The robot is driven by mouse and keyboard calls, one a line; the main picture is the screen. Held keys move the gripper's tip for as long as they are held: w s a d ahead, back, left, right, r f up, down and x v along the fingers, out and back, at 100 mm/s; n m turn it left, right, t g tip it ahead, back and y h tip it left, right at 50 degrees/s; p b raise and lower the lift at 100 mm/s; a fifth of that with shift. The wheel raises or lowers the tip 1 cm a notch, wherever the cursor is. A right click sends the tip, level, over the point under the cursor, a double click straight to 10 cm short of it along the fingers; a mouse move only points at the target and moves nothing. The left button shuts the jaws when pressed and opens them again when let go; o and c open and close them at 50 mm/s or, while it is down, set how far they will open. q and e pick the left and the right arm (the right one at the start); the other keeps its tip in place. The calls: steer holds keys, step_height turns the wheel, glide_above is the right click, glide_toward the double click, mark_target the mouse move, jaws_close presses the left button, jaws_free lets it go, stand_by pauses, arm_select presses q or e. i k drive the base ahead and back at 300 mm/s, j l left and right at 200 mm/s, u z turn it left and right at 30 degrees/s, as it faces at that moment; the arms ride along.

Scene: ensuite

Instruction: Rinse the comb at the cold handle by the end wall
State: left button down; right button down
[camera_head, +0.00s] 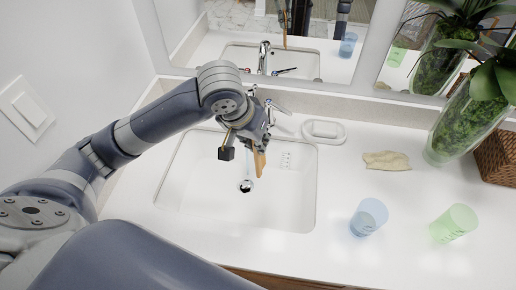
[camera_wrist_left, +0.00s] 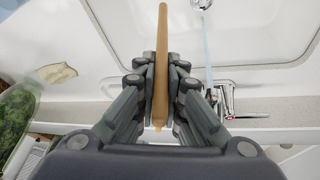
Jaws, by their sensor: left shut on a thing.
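My left gripper (camera_head: 256,142) is shut on the tan comb (camera_head: 259,161) and holds it above the white sink basin (camera_head: 190,195), near its back edge. In the left wrist view the comb (camera_wrist_left: 162,35) stands out lengthwise between the fingers of the left gripper (camera_wrist_left: 162,82). A chrome tap handle (camera_head: 278,107) shows just behind and right of the gripper. The gripper and wrist hide much of the tap. In the wrist view a chrome tap fitting (camera_wrist_left: 229,98) is right of the comb. A thin pale-blue streak, apparently running water (camera_wrist_left: 207,48), passes beside the comb, apart from it. My right gripper is not in view.
A soap dish (camera_head: 323,131), a beige cloth (camera_head: 387,161), a blue cup (camera_head: 369,217) and a green cup (camera_head: 454,223) are on the counter right of the basin. A glass plant vase (camera_head: 465,125) stands behind. The end wall (camera_head: 70,70) is left, the mirror (camera_head: 330,45) behind.

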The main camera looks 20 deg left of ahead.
mark_target(269, 102)
steer(key=k+l, duration=0.15)
steer(key=k, duration=0.15)
steer(key=k+l, duration=0.1)
steer(key=k, duration=0.25)
steer(key=u, duration=0.4)
steer(key=k+u, duration=0.15)
steer(key=u, duration=0.2)
steer(key=k+u, duration=0.1)
steer(key=u, duration=0.7)
steer(key=k, duration=0.05)
